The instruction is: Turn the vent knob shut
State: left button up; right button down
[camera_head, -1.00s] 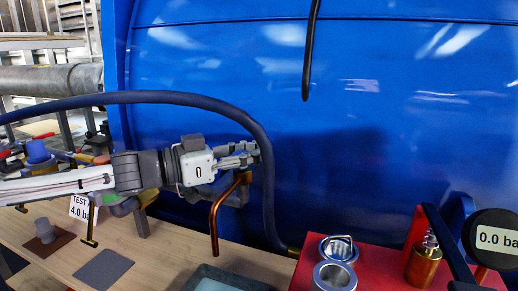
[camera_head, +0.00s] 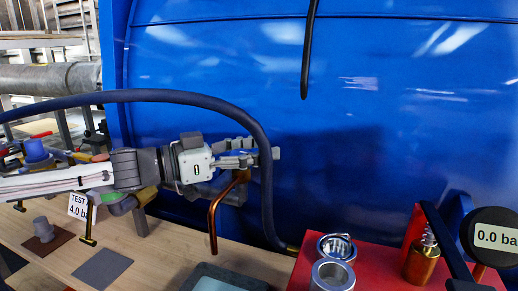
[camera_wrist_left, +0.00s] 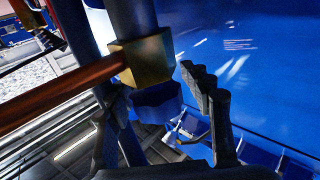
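A blue faceted knob (camera_wrist_left: 157,101), which looks like the vent knob, sits under a brass fitting (camera_wrist_left: 143,62) in the left wrist view. A copper pipe (camera_wrist_left: 60,92) runs into that fitting from the left. In the head view the bent copper pipe (camera_head: 213,215) hangs below my left gripper (camera_head: 262,150). In the left wrist view, the dark fingers of my left gripper (camera_wrist_left: 165,120) are spread, with the knob between and beyond them. I cannot tell whether either finger touches it. The knob is mostly hidden in the head view. My right gripper is not in view.
A dark hose (camera_head: 262,135) arches over my left arm and drops beside the gripper. A big blue tank wall (camera_head: 400,110) stands behind. A red block (camera_head: 382,262) with metal cups and a gauge (camera_head: 492,239) reading 0.0 is at right. Wooden bench (camera_head: 165,245) lies below.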

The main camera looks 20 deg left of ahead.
pick_arm(q)
notch_tip(320, 180, up, 10)
dwell(1.1)
jog(key=shift+o, duration=0.2)
